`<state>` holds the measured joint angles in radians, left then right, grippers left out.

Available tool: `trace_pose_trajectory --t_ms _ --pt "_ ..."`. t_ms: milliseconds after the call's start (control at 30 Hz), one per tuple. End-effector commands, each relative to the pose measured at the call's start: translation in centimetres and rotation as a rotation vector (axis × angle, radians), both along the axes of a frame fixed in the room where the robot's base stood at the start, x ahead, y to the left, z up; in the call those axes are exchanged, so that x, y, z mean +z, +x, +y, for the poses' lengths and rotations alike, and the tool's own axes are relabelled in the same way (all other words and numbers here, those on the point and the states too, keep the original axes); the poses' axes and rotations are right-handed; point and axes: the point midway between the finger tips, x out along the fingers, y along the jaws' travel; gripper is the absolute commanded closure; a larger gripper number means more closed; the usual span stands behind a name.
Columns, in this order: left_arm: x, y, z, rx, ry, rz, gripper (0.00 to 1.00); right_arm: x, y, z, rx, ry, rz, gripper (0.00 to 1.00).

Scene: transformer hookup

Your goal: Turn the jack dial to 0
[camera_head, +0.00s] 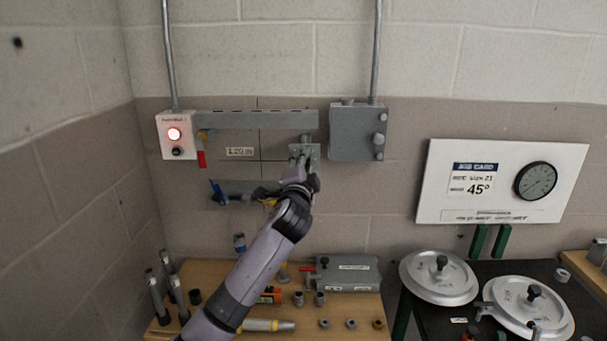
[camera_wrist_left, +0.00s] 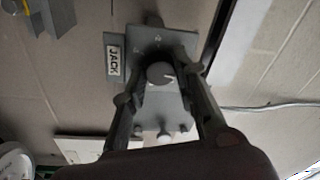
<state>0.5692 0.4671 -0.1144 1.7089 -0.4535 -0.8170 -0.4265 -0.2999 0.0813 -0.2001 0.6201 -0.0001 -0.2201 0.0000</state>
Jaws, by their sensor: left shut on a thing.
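The jack dial (camera_wrist_left: 160,74) is a round grey knob with a white pointer line, on a grey plate (camera_wrist_left: 178,42) with small marks I cannot read. In the head view my left gripper (camera_head: 300,168) reaches up to the small grey jack box (camera_head: 311,152) on the wall; the dial is hidden there behind the fingers. The pointer's number cannot be read. My right gripper is not in view.
A white switch box with a lit red lamp (camera_head: 174,134) is left on the wall, and a grey box (camera_head: 357,132) is close right of the jack. A job card board (camera_head: 440,200) is farther right. Below, a wooden bench (camera_head: 365,325) holds fittings; lidded pots (camera_head: 437,285) stand right.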

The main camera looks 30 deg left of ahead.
Motion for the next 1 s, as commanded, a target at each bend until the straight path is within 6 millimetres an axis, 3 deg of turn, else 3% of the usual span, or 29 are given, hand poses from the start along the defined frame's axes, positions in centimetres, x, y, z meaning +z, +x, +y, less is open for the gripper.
trace_pose_trajectory --t_ms 300,933,967,1000 --pt "-0.5 0.1 -0.1 0.0 -0.139 -0.077 1.0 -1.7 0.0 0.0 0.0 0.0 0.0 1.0" --pt "-0.3 0.1 -0.1 0.001 -0.178 -0.102 1.0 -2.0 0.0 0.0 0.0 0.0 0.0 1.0" --pt "-0.3 0.1 -0.1 0.001 -0.178 -0.102 0.73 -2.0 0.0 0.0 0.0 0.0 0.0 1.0" --pt "-0.4 0.1 -0.1 0.001 -0.178 -0.101 0.7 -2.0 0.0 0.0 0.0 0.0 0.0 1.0"
